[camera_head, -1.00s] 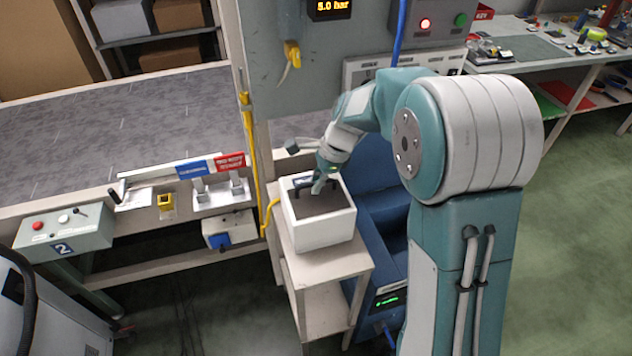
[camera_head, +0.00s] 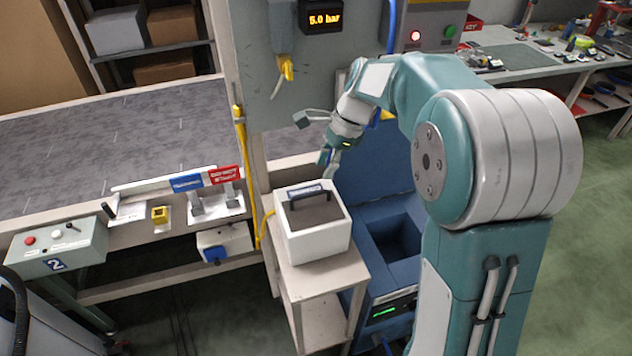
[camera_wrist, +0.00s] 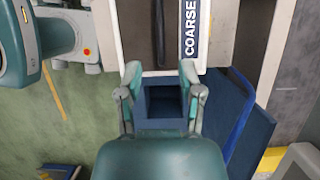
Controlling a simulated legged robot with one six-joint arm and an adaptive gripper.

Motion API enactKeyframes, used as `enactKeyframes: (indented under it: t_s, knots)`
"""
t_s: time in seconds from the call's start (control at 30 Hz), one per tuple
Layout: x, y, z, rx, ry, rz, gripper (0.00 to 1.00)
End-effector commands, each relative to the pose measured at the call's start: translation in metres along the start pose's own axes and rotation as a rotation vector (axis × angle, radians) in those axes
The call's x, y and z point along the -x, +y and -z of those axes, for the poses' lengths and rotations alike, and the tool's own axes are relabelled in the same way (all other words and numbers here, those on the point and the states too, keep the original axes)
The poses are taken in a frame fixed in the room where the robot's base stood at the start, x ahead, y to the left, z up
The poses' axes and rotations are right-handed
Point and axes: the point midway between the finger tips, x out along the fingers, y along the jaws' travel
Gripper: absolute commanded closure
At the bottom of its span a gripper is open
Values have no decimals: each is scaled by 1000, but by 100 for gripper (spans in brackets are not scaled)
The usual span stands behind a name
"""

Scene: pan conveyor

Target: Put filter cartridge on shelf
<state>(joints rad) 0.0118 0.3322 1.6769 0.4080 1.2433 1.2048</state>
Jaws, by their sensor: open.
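The filter cartridge (camera_head: 313,238) is a white box with a dark top and a dark handle. It sits upright on the top of the pale side shelf (camera_head: 346,278), left of the blue housing. In the wrist view the cartridge (camera_wrist: 135,35) shows at the top, with a label reading COARSE. My gripper (camera_head: 329,165) is open and empty, above and behind the cartridge and apart from its handle. Its two fingers (camera_wrist: 160,74) are spread in the wrist view. The blue housing (camera_head: 375,220) has an open square bay that looks empty.
A grey conveyor (camera_head: 110,135) lies at the left, with a control box (camera_head: 58,247) and a red and blue sign (camera_head: 205,178) at its front. A grey panel with a pressure display (camera_head: 325,17) stands behind. A workbench (camera_head: 520,52) is at the back right.

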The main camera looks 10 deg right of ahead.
Motion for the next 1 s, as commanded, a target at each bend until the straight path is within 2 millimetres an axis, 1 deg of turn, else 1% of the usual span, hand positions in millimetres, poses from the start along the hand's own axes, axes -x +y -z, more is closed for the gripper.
enactKeyframes:
  t_s: [0.03, 0.1, 0.2, 0.37, 0.47, 0.57, 0.7, 0.83, 1.0]
  knots:
    - [9, 0, 0, 1, 1, 4, 52]
    - [18, 0, 0, 1, 0, 3, 52]
    - [26, 0, 0, 0, 0, 1, 52]
    - [30, 0, 0, 1, 0, 0, 52]
    - [35, 6, -2, 32, 13, 12, 52]
    - [46, 24, -7, 120, 49, 37, 52]
    - [62, 57, -14, 296, 125, 77, 52]
    - [73, 88, -18, 463, 202, 106, 52]
    - [81, 129, -21, 677, 310, 129, 52]
